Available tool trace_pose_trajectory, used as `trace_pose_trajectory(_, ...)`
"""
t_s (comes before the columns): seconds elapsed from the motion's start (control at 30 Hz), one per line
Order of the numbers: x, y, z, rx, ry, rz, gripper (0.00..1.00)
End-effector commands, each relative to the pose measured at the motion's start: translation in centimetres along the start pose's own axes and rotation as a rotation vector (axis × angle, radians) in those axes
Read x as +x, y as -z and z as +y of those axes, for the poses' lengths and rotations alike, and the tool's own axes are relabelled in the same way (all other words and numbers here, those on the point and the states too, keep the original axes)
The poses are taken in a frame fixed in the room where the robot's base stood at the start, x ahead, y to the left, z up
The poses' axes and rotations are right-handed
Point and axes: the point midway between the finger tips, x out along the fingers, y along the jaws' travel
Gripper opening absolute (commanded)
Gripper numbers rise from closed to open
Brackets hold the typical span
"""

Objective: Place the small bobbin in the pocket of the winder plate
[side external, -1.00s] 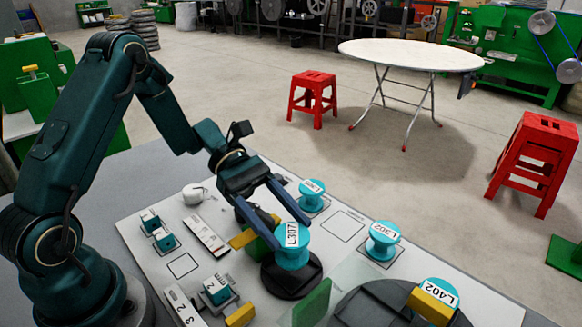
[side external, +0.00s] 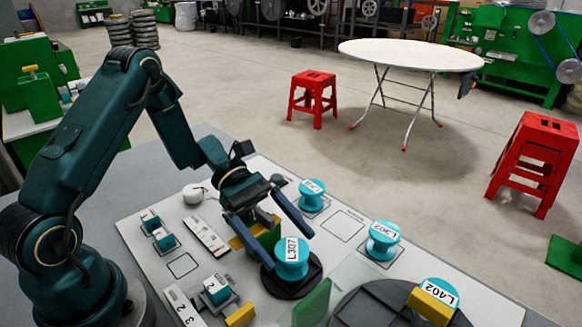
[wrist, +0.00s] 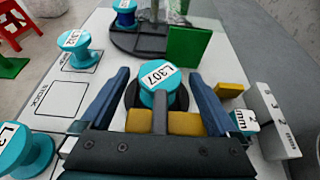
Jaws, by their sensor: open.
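A turquoise bobbin labelled L307 (side external: 291,262) stands on a small dark round plate (side external: 313,283); it also shows in the wrist view (wrist: 158,83). Its underside is hidden, so I cannot tell how it sits in a pocket. My gripper (side external: 287,247) is open, with one finger on each side of the bobbin and gaps visible in the wrist view (wrist: 158,74). Other turquoise bobbins are L302 (side external: 382,241), L402 (side external: 438,293) and one farther back (side external: 312,193). L402 is by a large dark disc (side external: 370,306), partly covered by a yellow block (side external: 429,307).
A green upright block (wrist: 188,47) and a yellow block (wrist: 230,90) stand close to the bobbin in the wrist view. Small teal parts (side external: 163,238) and a white strip (side external: 206,236) lie to the left. An outlined square (side external: 343,223) on the board is empty.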

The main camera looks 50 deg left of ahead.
Motion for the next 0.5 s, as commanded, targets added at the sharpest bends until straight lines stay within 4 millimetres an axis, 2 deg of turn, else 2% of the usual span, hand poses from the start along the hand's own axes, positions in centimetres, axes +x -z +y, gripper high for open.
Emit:
trace_pose_trajectory(0.17, -1.0, -0.3, 0.1, 0.003, -0.005, -0.001, 0.96)
trace_pose_trajectory(0.5, -8.1, -0.2, 0.2, 0.003, -0.007, 0.001, 0.96)
